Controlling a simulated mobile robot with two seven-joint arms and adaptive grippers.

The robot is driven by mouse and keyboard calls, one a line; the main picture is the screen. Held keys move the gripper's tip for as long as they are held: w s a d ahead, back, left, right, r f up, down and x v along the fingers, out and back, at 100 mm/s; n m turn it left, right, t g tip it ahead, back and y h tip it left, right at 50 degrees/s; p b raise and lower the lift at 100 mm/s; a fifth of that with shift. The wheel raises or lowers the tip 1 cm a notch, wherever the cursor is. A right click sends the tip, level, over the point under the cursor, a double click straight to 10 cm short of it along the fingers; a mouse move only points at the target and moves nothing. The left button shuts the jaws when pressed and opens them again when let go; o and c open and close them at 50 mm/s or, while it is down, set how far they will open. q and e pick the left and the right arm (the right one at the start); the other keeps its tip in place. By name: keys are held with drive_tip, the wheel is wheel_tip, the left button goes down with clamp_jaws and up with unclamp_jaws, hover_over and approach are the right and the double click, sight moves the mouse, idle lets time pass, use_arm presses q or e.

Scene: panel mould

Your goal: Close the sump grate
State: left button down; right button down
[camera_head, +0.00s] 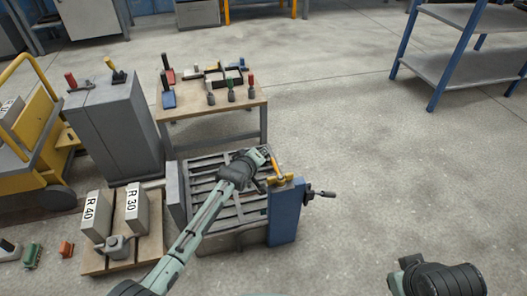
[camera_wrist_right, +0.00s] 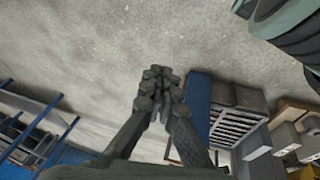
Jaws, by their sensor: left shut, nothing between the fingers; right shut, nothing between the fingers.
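The slatted grey grate (camera_head: 205,187) lies across a low grey frame at the middle of the head view. It also shows in the right wrist view (camera_wrist_right: 232,125). I cannot tell for sure whether it is fully seated. My left arm crosses above it and hides part of the slats. My left gripper (camera_head: 268,158) is shut and empty, near an orange-yellow handle (camera_head: 277,169) above the blue block (camera_head: 287,212) at the frame's right end. Whether they touch is unclear. My right gripper (camera_wrist_right: 160,75) is shut and empty over bare floor in the right wrist view.
A wooden-topped table (camera_head: 205,108) with several coloured clamps stands behind the grate. A grey cabinet (camera_head: 115,130) and yellow cart (camera_head: 35,140) stand left. A pallet (camera_head: 125,258) carries blocks marked R 40 and R 30. A dark crank (camera_head: 320,194) projects right.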

use_arm(q)
drive_tip(key=shift+w+d+f, duration=0.1)
drive_tip(key=shift+d+f, duration=0.3)
use_arm(e)
drive_tip(key=shift+s+d+r, duration=0.1)
drive_tip(key=shift+d+r, duration=0.35)
